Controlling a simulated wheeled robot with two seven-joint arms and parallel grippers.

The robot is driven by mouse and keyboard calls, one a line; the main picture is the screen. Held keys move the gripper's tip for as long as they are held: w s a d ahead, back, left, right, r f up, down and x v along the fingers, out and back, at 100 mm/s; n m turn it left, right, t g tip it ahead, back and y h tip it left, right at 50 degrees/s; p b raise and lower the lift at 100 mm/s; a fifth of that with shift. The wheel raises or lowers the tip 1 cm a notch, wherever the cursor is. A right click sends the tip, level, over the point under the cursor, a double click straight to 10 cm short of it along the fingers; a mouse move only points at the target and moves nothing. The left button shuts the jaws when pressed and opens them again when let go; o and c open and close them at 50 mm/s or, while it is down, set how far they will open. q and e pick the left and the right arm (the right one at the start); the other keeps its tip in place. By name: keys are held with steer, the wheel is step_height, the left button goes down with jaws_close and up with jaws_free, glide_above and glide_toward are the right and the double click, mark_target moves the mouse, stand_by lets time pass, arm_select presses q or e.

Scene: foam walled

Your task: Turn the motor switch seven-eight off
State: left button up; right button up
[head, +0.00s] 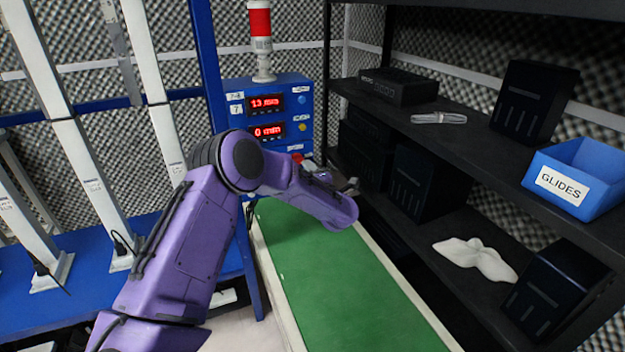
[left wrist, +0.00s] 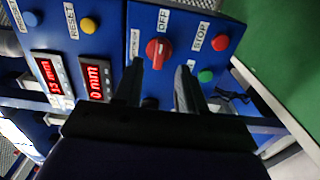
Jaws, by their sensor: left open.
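The motor switch, a red rotary knob (left wrist: 159,49), sits on the blue control panel (left wrist: 115,14) in the left wrist view, below an OFF label (left wrist: 163,20) in that picture. Its exact pointing is unclear. My left gripper (left wrist: 158,66) is open; its two dark fingers point at the knob, one tip on each side of it in the picture. I cannot tell whether they touch it. In the head view my purple left arm reaches to the panel (head: 234,84), and a bit of red knob (head: 297,158) shows behind it. My right gripper is in neither view.
Red displays (head: 267,103), a yellow button (left wrist: 90,25), a red stop button (left wrist: 220,42) and a green button (left wrist: 205,76) surround the switch. A green conveyor belt (head: 340,285) runs below. Dark shelves with a blue GLIDES bin (head: 590,160) stand right.

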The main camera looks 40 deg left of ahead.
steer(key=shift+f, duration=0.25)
arm_select(q)
steer(key=v, duration=0.4)
steer(key=shift+s+d, duration=0.15)
steer(key=shift+d, duration=0.1)
